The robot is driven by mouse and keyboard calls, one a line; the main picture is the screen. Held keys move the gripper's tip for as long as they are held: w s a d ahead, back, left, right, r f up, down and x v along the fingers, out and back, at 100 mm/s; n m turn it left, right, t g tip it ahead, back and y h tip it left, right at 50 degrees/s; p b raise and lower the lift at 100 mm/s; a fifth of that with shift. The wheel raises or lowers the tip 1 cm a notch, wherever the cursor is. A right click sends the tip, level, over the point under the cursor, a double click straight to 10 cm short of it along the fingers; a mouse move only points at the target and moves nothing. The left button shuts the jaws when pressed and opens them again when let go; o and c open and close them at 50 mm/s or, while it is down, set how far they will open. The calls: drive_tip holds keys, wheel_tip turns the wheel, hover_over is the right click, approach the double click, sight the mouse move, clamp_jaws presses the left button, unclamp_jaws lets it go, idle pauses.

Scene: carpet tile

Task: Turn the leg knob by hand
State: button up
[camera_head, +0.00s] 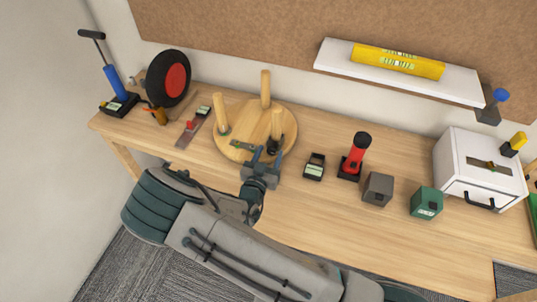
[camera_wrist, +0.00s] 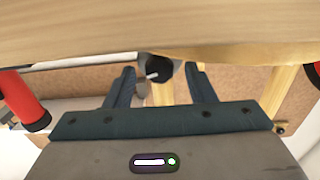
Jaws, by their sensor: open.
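An upturned round wooden stool (camera_head: 238,143) lies seat-down on the bench with several legs pointing up. A black leg knob (camera_head: 273,147) sits at the foot of the nearest right leg (camera_head: 277,124). In the wrist view the knob (camera_wrist: 157,69) is round and black with a white pointer mark. My gripper (camera_head: 268,157) is open at the stool's near right edge. In the wrist view its two fingers (camera_wrist: 161,76) stand left and right of the knob, with a gap on both sides. I cannot tell how deep the knob is between them.
A black-red wheel (camera_head: 176,79) and blue pump (camera_head: 113,82) stand left. Right of the stool are a small black box (camera_head: 314,167), a red cylinder (camera_head: 354,158), grey block (camera_head: 378,189), green block (camera_head: 426,203) and white drawer box (camera_head: 470,165). The front bench is clear.

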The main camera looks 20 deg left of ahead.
drive_tip(key=shift+c, duration=0.3)
drive_tip(key=c, duration=0.9)
drive_tip(key=shift+f+n+b, duration=0.15)
drive_tip(key=shift+n+b, duration=0.45)
drive_tip(key=shift+b, duration=0.05)
drive_tip(key=shift+n+b, duration=0.4)
drive_tip(key=shift+n, duration=0.5)
drive_tip(key=o, duration=1)
drive_tip(key=shift+c, duration=0.2)
drive_tip(key=shift+s, duration=0.1)
